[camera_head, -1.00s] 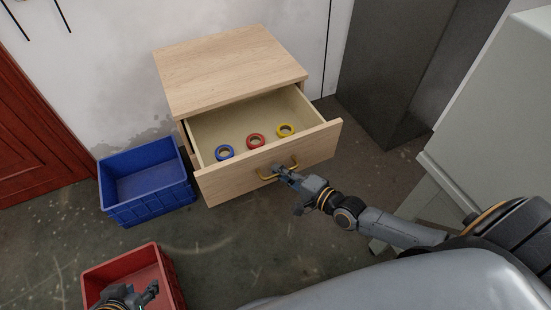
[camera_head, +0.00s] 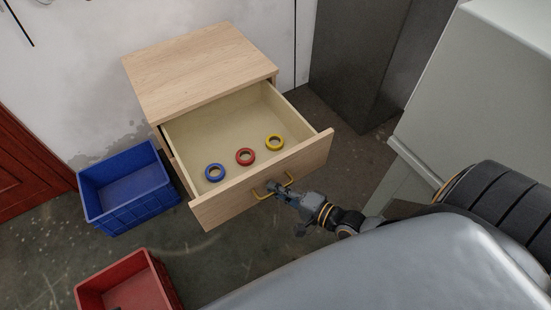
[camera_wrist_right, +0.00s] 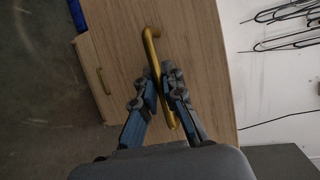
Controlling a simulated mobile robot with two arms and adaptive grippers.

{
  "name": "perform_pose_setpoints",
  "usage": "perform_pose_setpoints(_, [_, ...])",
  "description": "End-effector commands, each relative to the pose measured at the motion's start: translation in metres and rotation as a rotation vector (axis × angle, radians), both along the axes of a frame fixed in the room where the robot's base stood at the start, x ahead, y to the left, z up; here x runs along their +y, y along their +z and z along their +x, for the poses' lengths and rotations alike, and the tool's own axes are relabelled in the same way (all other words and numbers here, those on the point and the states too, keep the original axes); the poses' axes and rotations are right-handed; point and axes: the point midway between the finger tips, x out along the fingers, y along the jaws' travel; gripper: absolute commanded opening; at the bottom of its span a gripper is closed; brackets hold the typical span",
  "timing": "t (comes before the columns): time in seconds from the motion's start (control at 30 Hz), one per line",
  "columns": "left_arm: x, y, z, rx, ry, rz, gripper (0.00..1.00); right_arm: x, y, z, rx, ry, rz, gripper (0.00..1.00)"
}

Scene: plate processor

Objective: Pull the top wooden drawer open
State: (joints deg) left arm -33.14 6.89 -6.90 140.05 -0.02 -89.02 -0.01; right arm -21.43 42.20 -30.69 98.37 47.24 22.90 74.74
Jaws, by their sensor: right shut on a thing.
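The top wooden drawer (camera_head: 226,194) of the light wood cabinet (camera_head: 196,66) stands well open. Its brass handle (camera_head: 258,195) is on the front panel. My right gripper (camera_head: 279,191) is shut on this handle. In the right wrist view, the fingers of my right gripper (camera_wrist_right: 164,92) close around the handle bar (camera_wrist_right: 152,50), with part of the bar showing beyond them. Inside the drawer lie a blue ring (camera_head: 215,173), a red ring (camera_head: 245,156) and a yellow ring (camera_head: 274,143). My left gripper is out of view.
A blue crate (camera_head: 134,207) stands on the floor left of the cabinet. A red crate (camera_head: 157,274) is at the bottom left. A dark grey cabinet (camera_head: 352,65) stands to the right. Floor shows between the crates and the drawer.

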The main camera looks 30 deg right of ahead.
Motion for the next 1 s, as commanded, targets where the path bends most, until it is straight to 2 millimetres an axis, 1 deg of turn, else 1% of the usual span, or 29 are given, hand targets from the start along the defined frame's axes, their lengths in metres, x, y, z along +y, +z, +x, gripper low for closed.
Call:
perform_pose_setpoints(0.2, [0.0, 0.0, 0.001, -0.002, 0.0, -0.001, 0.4, -0.001, 0.0, 0.0, 0.0, -0.001, -0.001, 0.0])
perform_pose_setpoints(0.23, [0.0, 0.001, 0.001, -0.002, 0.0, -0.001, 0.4, -0.001, 0.0, 0.0, 0.0, -0.001, -0.001, 0.13])
perform_pose_setpoints(0.33, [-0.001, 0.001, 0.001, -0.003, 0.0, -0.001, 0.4, -0.001, 0.0, 0.0, 0.0, -0.001, -0.001, 0.33])
perform_pose_setpoints(0.67, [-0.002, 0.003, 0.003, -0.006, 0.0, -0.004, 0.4, -0.001, 0.0, -0.002, 0.002, 0.0, -0.001, 0.33])
perform_pose_setpoints(0.77, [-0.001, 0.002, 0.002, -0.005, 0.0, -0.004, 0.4, -0.006, 0.001, -0.011, 0.003, 0.0, -0.003, 0.33])
perform_pose_setpoints(1.0, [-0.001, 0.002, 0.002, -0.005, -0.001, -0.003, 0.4, -0.022, 0.008, -0.047, 0.005, 0.001, -0.002, 0.33])
